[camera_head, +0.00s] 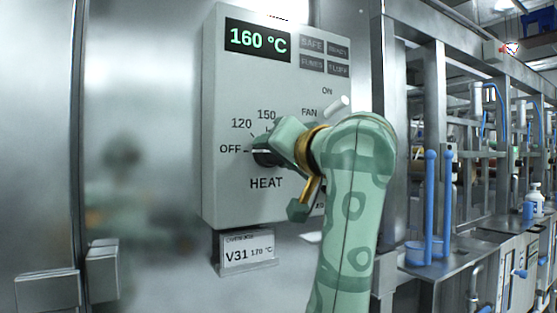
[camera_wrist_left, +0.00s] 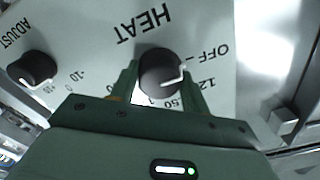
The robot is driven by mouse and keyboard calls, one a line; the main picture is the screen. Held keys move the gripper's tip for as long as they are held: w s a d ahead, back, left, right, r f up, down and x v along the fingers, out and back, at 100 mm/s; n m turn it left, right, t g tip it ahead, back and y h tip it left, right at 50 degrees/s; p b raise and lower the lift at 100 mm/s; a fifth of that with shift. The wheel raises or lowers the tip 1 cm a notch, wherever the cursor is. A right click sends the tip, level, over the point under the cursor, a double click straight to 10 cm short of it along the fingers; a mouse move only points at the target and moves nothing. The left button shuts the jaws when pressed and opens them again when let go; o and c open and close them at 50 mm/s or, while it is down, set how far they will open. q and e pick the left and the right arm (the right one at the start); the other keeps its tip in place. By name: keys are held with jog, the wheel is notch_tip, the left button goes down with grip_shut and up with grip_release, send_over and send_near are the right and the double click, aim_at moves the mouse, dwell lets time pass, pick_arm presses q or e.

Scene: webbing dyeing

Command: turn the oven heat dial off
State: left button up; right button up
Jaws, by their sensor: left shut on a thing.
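The black heat dial (camera_head: 264,156) is on the grey control panel (camera_head: 222,190), above the word HEAT. My left gripper (camera_head: 275,150) is shut on it, partly covering it in the head view. In the left wrist view the dial (camera_wrist_left: 158,68) sits between the two green fingers of my left gripper (camera_wrist_left: 161,84). The dial's white pointer line lies at or very close to the OFF mark, seen in both views. The display (camera_head: 257,40) above reads 160 °C. My right gripper is not in view.
A black ADJUST dial (camera_wrist_left: 36,69) is beside the heat dial in the left wrist view. A fan switch (camera_head: 338,104) is just above my left wrist. A V31 170 °C label (camera_head: 248,256) hangs below the panel. Steel door handles (camera_head: 102,270) are at lower left.

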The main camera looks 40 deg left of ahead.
pick_arm(q)
jog(key=shift+f+n, duration=0.1)
jog(key=shift+n, duration=0.2)
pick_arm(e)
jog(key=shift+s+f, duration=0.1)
pick_arm(q)
jog(key=o, duration=1)
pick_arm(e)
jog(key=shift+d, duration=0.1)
pick_arm(q)
jog(key=shift+d, duration=0.1)
jog(key=p+v, duration=0.3)
jog(key=v, duration=1.3)
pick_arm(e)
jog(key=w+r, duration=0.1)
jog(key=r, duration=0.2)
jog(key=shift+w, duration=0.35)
pick_arm(q)
jog(key=shift+d, duration=0.1)
